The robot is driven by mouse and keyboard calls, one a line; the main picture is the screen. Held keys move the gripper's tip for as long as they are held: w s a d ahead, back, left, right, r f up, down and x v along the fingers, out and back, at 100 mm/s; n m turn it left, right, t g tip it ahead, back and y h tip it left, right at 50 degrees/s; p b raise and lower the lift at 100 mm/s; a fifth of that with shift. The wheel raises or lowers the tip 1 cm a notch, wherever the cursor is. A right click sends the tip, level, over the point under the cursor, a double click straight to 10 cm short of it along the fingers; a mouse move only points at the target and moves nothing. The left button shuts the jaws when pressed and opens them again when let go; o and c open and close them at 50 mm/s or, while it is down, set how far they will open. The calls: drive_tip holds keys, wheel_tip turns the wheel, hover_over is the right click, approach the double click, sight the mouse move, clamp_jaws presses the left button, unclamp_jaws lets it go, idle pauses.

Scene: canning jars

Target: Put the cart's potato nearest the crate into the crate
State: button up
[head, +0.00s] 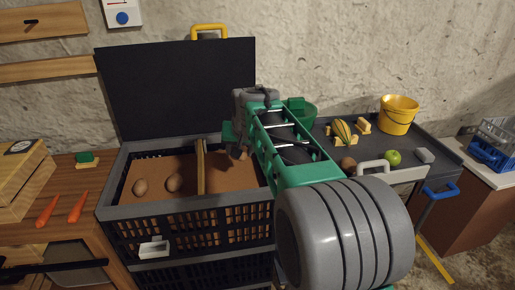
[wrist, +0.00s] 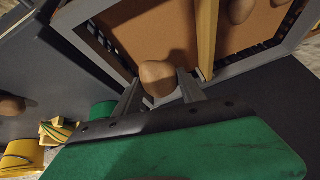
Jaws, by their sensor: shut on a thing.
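My gripper (wrist: 160,88) is shut on a brown potato (wrist: 158,76), with one finger on each side of it. In the head view my gripper (head: 238,150) is over the right compartment of the black crate (head: 190,236), and my arm hides part of that compartment. The potato appears above the brown crate floor, inside the grey rim; its exact height is unclear. Two potatoes (head: 140,187) (head: 174,183) lie in the left compartment, beyond the wooden divider (head: 201,168). Another potato (head: 348,164) lies on the dark cart (head: 432,133) at the right.
The crate's dark lid (head: 175,85) stands open behind it. The cart also holds a striped squash (head: 341,131), a yellow bucket (head: 398,115) and a green apple (head: 393,157). Two carrots (head: 77,207) lie on the wooden table at left. The right compartment's visible floor is bare.

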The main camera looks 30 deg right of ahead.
drive_tip(key=shift+w+a+f, duration=0.3)
drive_tip(key=shift+w+a, duration=0.15)
drive_tip(key=shift+a, duration=0.1)
drive_tip(key=shift+w+d, duration=0.15)
drive_tip(key=shift+w, duration=0.25)
drive_tip(key=shift+f+b, duration=2.15)
drive_tip(key=shift+f, duration=1.35)
drive_tip(key=shift+f+b, duration=1.8)
drive_tip(key=shift+f, duration=0.95)
